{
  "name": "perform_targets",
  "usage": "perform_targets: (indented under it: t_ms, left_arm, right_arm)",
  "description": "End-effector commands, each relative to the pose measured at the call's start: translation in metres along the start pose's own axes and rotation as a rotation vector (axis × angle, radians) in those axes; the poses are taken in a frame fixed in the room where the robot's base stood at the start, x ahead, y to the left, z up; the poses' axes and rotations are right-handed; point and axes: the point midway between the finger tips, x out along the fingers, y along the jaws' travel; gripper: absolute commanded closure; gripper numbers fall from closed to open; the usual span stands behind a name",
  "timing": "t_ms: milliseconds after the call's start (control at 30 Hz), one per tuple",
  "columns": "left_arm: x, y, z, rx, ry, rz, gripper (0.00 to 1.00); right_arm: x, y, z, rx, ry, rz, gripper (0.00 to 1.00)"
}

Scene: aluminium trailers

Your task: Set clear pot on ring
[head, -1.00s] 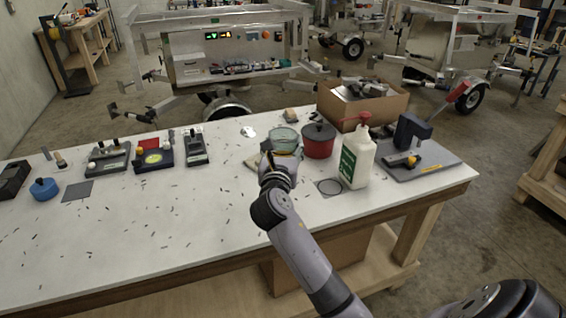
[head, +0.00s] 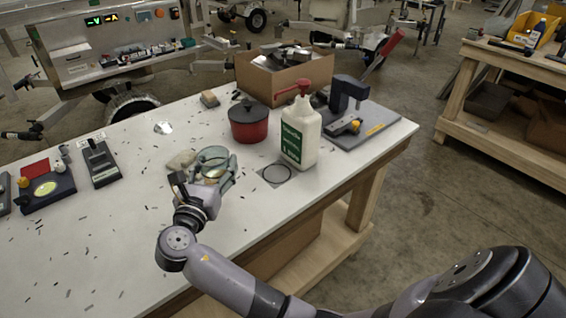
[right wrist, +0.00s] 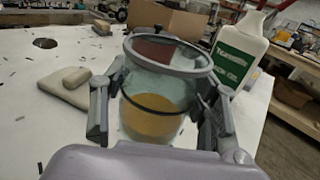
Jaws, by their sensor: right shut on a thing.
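The clear pot (head: 214,158) is pale green glass with a round rim and yellowish contents. My right gripper (head: 207,178) is shut on it from the near side. In the right wrist view the pot (right wrist: 158,92) stands upright between the two fingers, with a dark curved line across its wall. I cannot tell how far its base is from the table. The ring (head: 277,173) is a thin black circle on a grey square mat, to the right of the pot and apart from it. My left gripper is not in view.
A white bottle with a red pump (head: 300,135) stands just behind the ring. A red lidded pot (head: 248,122) is behind the clear pot. A beige stone-like piece (head: 181,160) lies left of it.

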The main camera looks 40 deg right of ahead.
Motion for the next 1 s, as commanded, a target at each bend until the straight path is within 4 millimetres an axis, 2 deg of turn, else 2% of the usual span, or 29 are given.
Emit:
perform_targets:
  t_ms: [33, 100, 233, 367, 600, 700, 733, 800, 1000]
  left_arm:
    - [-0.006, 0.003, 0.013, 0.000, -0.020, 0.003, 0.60]
    - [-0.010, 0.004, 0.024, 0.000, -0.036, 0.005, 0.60]
    - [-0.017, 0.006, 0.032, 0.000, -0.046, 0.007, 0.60]
    - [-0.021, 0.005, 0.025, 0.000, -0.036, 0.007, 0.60]
    - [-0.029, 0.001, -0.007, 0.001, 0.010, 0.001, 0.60]
    - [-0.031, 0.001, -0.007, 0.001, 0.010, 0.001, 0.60]
    - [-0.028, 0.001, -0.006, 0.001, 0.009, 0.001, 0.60]
    - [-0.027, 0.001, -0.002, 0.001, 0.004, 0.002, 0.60]
    - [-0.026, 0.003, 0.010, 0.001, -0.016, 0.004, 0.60]
  right_arm:
    - [0.011, -0.011, 0.004, -0.004, -0.005, -0.004, 0.77]
    - [0.026, -0.025, 0.004, -0.004, -0.005, -0.005, 0.77]
    - [0.052, -0.048, 0.005, -0.005, -0.006, -0.003, 0.77]
    - [0.079, -0.071, 0.004, -0.006, -0.004, -0.003, 0.77]
    - [0.120, -0.108, 0.003, -0.004, -0.003, -0.001, 0.77]
    - [0.133, -0.120, 0.003, -0.004, -0.003, -0.001, 0.77]
    - [0.131, -0.117, -0.008, -0.006, 0.003, 0.001, 0.77]
    - [0.131, -0.117, -0.018, -0.004, 0.002, 0.001, 0.77]
    - [0.131, -0.117, -0.034, -0.003, 0.000, 0.000, 0.77]
